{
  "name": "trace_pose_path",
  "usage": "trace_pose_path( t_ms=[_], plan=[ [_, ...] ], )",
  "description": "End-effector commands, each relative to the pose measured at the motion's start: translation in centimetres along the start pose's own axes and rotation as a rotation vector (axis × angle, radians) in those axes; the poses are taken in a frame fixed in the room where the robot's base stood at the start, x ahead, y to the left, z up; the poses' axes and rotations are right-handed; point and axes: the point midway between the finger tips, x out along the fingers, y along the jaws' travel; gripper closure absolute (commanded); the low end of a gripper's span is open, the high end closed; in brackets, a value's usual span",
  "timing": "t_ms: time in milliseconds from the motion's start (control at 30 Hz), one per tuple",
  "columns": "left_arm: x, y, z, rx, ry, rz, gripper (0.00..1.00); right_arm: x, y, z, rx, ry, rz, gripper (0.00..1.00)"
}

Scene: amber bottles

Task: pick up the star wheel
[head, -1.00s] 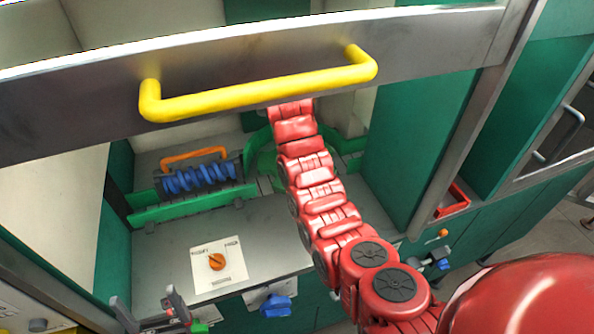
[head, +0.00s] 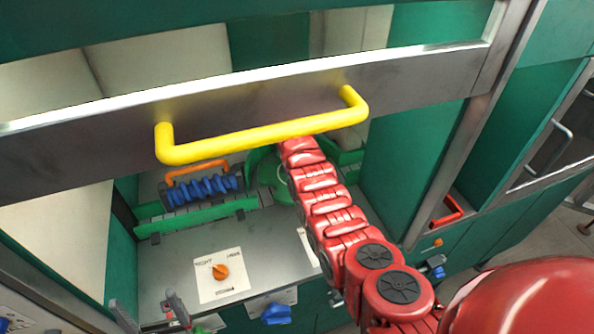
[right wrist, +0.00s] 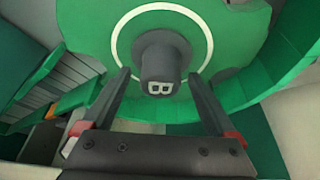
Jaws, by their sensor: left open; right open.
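The star wheel (right wrist: 90,30) is a green disc with a white ring and a dark grey hub (right wrist: 162,65) marked "B". In the head view it shows partly as a green disc (head: 262,172) behind my red right arm. My right gripper (right wrist: 158,76) is open, its two dark fingers reaching toward the hub, one to each side of it in the picture. I cannot tell how deep the fingers are around the hub. In the head view the right gripper is hidden behind the arm and the metal bar. My left gripper (head: 150,318) is open and empty at the lower left.
A metal bar with a yellow handle (head: 262,135) crosses above the right arm. Left of the wheel are a blue screw (head: 203,188) with an orange handle (head: 196,171) and green rails (head: 195,217). An orange knob (head: 220,271) is on a white plate in front.

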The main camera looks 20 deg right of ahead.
Motion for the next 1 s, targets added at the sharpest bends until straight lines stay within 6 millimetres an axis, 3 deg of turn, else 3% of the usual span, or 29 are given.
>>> trace_pose_path(
  t_ms=[200, 700, 1000],
  plan=[
    [-0.03, 0.0, 0.01, 0.0, 0.0, 0.0, 0.08, 0.07, -0.01, 0.0, 0.0, 0.001, -0.001, 0.08],
    [-0.03, 0.0, 0.0, 0.0, 0.0, 0.0, 0.08, 0.04, -0.01, -0.01, 0.0, 0.001, 0.0, 0.98],
    [-0.01, 0.0, 0.01, 0.0, 0.0, 0.0, 0.08, -0.02, -0.01, -0.08, 0.0, 0.003, -0.001, 1.0]
  ],
)
